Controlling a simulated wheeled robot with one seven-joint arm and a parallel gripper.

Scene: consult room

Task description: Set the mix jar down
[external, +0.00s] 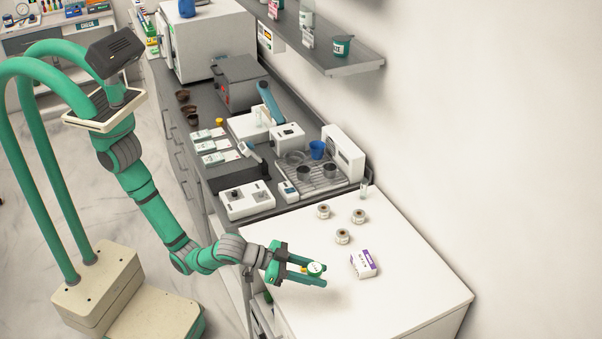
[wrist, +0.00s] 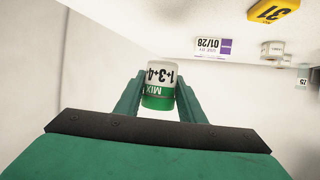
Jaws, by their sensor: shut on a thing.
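The mix jar (wrist: 158,88) has a white upper part marked "1+3+4" and a green band marked "MIX". It appears upside down in the wrist view, between the two green fingers of my gripper (wrist: 157,95). In the external view my gripper (external: 309,274) is shut on the jar (external: 315,268), over the left part of the white counter top (external: 400,300). A soft shadow lies below the fingers. I cannot tell exactly how high the jar is above the surface.
A white and purple box (external: 362,264) stands right of the jar. Several small round jars (external: 343,236) stand behind, with a small clear vial (external: 364,190) near the wall. A drip tray (external: 314,178) and devices fill the grey counter. The white top's front right is clear.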

